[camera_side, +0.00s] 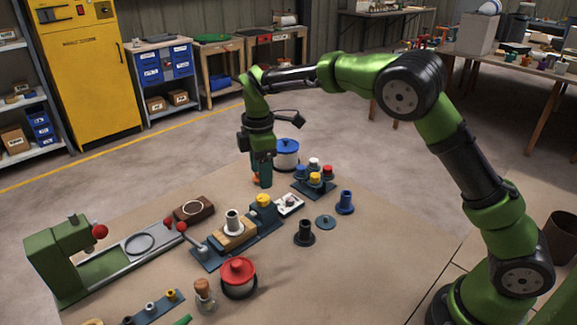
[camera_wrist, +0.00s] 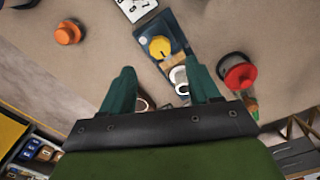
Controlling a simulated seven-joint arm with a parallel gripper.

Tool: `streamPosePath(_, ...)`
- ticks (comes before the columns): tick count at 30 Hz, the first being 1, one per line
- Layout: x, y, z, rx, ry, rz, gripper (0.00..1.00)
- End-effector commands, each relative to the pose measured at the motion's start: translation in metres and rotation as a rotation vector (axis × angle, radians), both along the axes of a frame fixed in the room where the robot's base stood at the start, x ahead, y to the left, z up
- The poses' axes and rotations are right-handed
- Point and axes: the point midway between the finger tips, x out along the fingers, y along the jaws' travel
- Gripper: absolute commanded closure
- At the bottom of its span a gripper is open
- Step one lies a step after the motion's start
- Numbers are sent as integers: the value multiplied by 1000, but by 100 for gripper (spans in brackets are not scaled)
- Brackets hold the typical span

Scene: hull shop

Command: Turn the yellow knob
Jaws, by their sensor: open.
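The yellow knob (camera_side: 264,200) sits on a dark blue block at the right end of a long blue base. In the wrist view the yellow knob (camera_wrist: 159,46) lies ahead of the fingertips, roughly centred between them and not between the jaws. My gripper (camera_side: 262,183) points down, behind and above the block in the side view. In the wrist view my gripper (camera_wrist: 163,72) is open, with its two green fingers spread apart and nothing between them touching them. I cannot tell its exact height above the table.
A white dial plate (camera_side: 290,205) is beside the block. A plate of coloured knobs (camera_side: 314,187) stands to the right, with a blue-lidded pot (camera_side: 286,152) behind. A red-lidded pot (camera_side: 238,278) is in front. An orange knob (camera_wrist: 67,33) shows at left in the wrist view.

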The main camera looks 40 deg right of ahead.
Motion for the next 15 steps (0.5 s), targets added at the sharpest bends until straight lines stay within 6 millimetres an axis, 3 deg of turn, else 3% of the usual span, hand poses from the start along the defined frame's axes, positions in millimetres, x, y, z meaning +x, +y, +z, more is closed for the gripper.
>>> streamPosePath(6, -1, 0, -44, -2, 4, -2, 39)
streamPosePath(15, 0, 0, -69, 0, 0, -1, 39)
